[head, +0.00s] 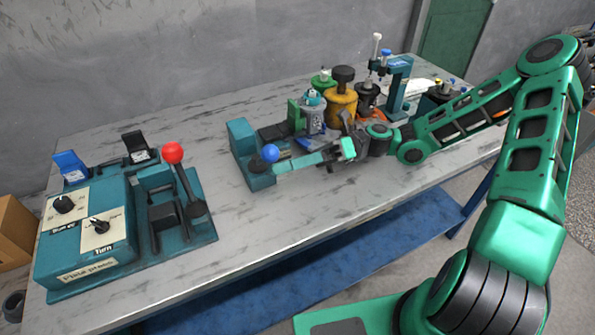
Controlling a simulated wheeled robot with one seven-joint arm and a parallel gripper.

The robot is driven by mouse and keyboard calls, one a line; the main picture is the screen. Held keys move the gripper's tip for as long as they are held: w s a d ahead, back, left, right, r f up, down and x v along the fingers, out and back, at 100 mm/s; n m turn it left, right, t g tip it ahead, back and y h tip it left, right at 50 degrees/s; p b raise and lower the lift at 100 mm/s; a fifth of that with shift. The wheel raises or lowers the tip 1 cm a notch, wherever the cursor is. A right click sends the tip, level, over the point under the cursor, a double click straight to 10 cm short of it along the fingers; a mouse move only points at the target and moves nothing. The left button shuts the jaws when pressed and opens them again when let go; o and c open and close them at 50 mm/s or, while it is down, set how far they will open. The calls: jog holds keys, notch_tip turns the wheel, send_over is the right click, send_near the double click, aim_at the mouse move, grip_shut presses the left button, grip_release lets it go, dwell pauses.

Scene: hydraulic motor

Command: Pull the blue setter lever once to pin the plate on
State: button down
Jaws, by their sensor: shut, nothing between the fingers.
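The blue ball knob (271,153) of the setter lever sits at the left end of a teal setter fixture (240,140) in the middle of the table. A pale green bar (300,162) extends right from beside the knob toward my gripper. My gripper (330,160) is shut, low over the table to the right of the knob and apart from it. A grey motor body (314,118) with a teal top stands on the fixture behind my gripper. The plate and its pin cannot be made out, and my wrist hides part of the fixture.
A teal press station with dials (90,240) and a red-ball lever (173,153) stands at the left. A yellow cylinder (341,105), dark parts and a teal press stand (399,85) crowd the back right. The front middle of the marble-like table (290,225) is clear.

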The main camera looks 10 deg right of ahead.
jog(key=shift+w+a+r, duration=0.2)
jog(key=shift+w+r, duration=0.15)
jog(key=shift+r, duration=0.05)
